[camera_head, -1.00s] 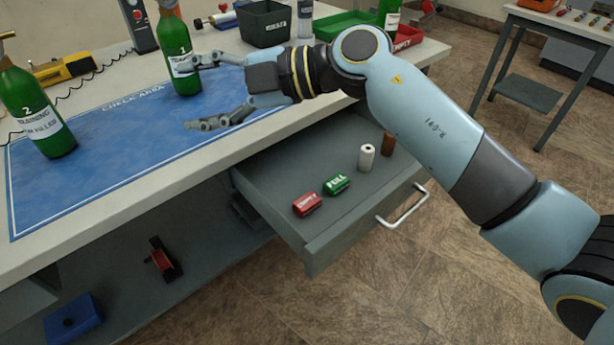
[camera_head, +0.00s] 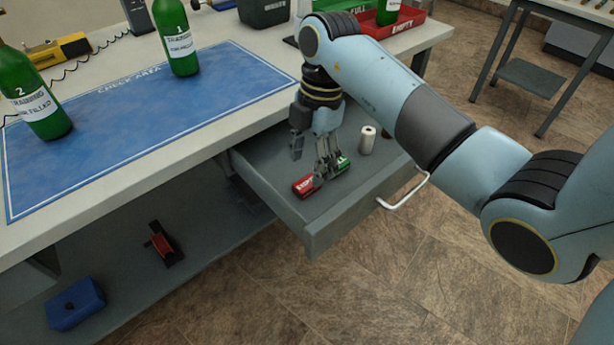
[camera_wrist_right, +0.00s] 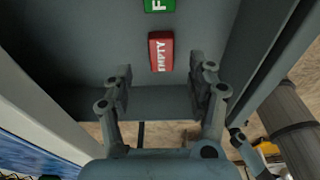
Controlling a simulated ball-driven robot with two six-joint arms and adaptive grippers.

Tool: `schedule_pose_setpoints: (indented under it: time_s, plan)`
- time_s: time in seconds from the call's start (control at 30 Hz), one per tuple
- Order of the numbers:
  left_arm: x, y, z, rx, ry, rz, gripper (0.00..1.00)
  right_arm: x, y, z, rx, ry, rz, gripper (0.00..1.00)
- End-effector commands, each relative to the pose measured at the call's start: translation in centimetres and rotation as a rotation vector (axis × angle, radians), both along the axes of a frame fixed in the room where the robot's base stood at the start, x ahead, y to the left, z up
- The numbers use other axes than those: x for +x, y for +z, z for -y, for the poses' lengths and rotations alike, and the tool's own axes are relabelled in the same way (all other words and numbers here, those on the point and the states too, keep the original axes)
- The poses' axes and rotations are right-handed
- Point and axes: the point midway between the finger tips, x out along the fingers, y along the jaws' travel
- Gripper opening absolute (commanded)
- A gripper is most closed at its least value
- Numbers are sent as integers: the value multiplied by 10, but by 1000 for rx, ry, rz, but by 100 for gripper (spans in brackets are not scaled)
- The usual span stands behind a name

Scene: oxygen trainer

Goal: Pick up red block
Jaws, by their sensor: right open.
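The red block (camera_head: 303,187), marked EMPTY, lies in the open drawer (camera_head: 325,240). In the right wrist view the red block (camera_wrist_right: 160,51) lies just beyond the fingertips, roughly between their lines. My right gripper (camera_head: 308,160) points down into the drawer, open and empty, with one finger close to the red block's right end in the head view. The right gripper (camera_wrist_right: 160,80) also shows open in the wrist view, apart from the block. The green block (camera_head: 342,164) lies beside the red one, partly hidden by my fingers. My left gripper is not in view.
A white cylinder (camera_head: 367,140) stands in the drawer, right of the gripper. The drawer walls and white handle (camera_head: 404,192) are close by. The red EMPTY tray (camera_head: 405,25) is at the back.

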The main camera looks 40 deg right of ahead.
Motion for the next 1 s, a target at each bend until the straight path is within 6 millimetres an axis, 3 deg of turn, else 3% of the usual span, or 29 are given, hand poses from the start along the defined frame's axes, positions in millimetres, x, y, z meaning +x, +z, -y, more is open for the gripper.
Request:
schedule_pose_setpoints:
  time_s: [0.23,0.53,0.9,1.0]
  plan:
    - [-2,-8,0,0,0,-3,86,-3,-39,-7,3,-1,-3,58]
    - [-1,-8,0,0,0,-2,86,-3,-45,-8,1,1,0,58]
    - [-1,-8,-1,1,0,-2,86,-3,-44,-8,2,1,0,11]
    - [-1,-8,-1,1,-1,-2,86,-3,-44,-8,2,1,0,9]
